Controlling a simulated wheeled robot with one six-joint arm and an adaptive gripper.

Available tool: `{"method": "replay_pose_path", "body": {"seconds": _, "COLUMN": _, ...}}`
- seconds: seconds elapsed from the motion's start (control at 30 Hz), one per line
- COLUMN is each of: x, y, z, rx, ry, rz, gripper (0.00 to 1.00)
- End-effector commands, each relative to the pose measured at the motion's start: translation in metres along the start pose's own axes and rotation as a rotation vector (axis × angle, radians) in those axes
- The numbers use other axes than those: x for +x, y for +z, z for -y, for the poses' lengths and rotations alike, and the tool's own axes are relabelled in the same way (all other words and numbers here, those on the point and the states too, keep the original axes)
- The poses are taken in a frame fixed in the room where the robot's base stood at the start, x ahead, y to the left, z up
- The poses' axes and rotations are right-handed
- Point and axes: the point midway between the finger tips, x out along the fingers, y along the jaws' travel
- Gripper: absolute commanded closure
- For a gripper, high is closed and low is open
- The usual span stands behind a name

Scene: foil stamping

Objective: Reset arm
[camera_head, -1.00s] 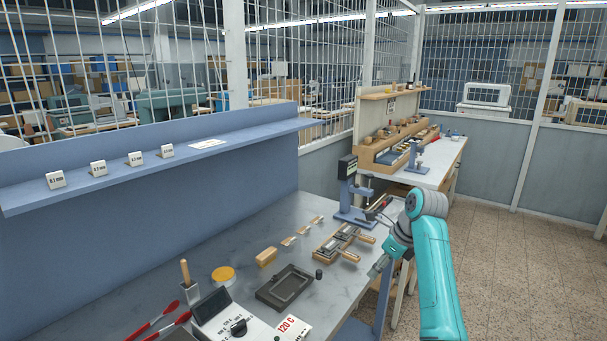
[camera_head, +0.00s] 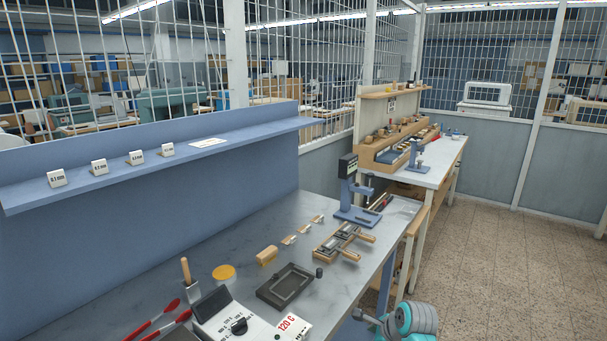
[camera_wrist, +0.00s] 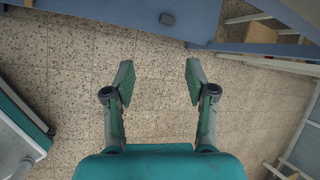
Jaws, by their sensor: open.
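My gripper (camera_wrist: 158,85) is open and empty in the wrist view, its two fingers apart above bare floor. In the head view my teal arm shows only low at the bottom right, off the front edge of the workbench (camera_head: 345,283); the gripper's fingers cannot be made out there. Nothing is between the fingers.
The bench holds a dark tray (camera_head: 287,285), a wooden block (camera_head: 267,255), a yellow disc (camera_head: 224,272), a wooden-handled fixture (camera_head: 344,241), a blue stand (camera_head: 356,200) and a control box (camera_head: 238,322). The tiled floor (camera_head: 500,250) at the right is clear.

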Motion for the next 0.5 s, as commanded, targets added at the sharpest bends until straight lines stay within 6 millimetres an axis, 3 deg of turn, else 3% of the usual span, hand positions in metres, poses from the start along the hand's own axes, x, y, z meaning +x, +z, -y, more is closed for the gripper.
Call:
{"method": "replay_pose_path", "body": {"seconds": 0.03, "x": 0.011, "y": -0.009, "z": -0.02, "rx": -0.035, "ry": -0.014, "rz": -0.003, "gripper": 0.44}}
{"method": "replay_pose_path", "body": {"seconds": 0.2, "x": 0.034, "y": -0.033, "z": -0.073, "rx": -0.179, "ry": -0.087, "rz": -0.012, "gripper": 0.44}}
{"method": "replay_pose_path", "body": {"seconds": 0.5, "x": 0.047, "y": -0.073, "z": -0.169, "rx": -0.442, "ry": -0.209, "rz": -0.06, "gripper": 0.44}}
